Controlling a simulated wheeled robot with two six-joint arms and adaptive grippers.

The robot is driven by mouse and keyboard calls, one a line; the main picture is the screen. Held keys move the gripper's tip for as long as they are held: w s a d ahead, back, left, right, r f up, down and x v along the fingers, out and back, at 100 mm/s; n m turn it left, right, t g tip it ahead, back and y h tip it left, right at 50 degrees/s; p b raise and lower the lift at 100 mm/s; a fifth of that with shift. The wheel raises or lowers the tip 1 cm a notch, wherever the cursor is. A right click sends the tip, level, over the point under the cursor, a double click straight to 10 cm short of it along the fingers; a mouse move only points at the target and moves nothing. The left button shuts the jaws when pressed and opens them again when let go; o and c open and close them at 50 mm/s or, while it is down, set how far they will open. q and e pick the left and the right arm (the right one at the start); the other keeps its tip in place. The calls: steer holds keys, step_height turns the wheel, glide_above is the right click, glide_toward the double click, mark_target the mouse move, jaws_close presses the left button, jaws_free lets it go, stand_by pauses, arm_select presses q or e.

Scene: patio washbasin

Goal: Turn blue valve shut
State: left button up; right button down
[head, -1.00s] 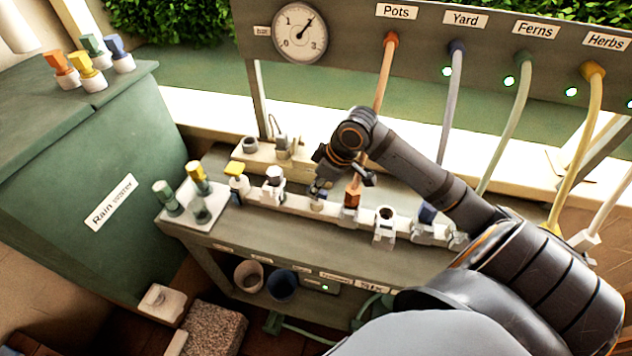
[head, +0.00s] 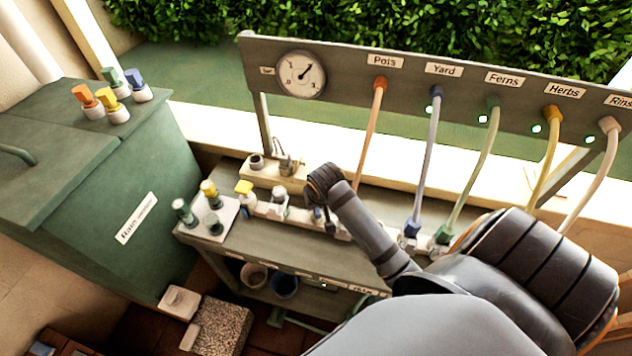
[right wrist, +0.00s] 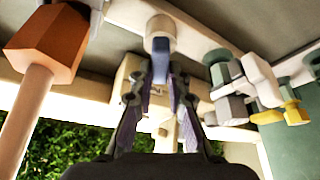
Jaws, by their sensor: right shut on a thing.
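The blue valve (right wrist: 160,47) shows in the right wrist view as a narrow blue handle on a round pale body. My right gripper (right wrist: 160,78) has its two dark fingers closed in on the handle from both sides. In the head view my right gripper (head: 326,222) is low over the pale manifold on the bench, and my forearm and fingers hide the blue valve there. I cannot tell the handle's exact angle. My left gripper is in neither view.
An orange hose fitting (right wrist: 45,42) stands close beside my right gripper. The pressure gauge (head: 300,74) and several hoses hang from the panel behind.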

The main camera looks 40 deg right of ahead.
steer(key=m+p, duration=0.1)
steer(key=p, duration=0.1)
steer(key=m+h+p, duration=0.1)
steer(key=m+p, duration=0.1)
steer(key=shift+r+g, duration=0.25)
steer(key=shift+g, duration=0.05)
steer(key=shift+f+m+g+h+p, duration=0.25)
steer(key=shift+m+g+h+p, duration=0.15)
steer(key=shift+m+p, duration=0.9)
steer(key=c, duration=1.3)
jaws_free()
steer(key=shift+r, duration=0.1)
steer(key=v, duration=0.7)
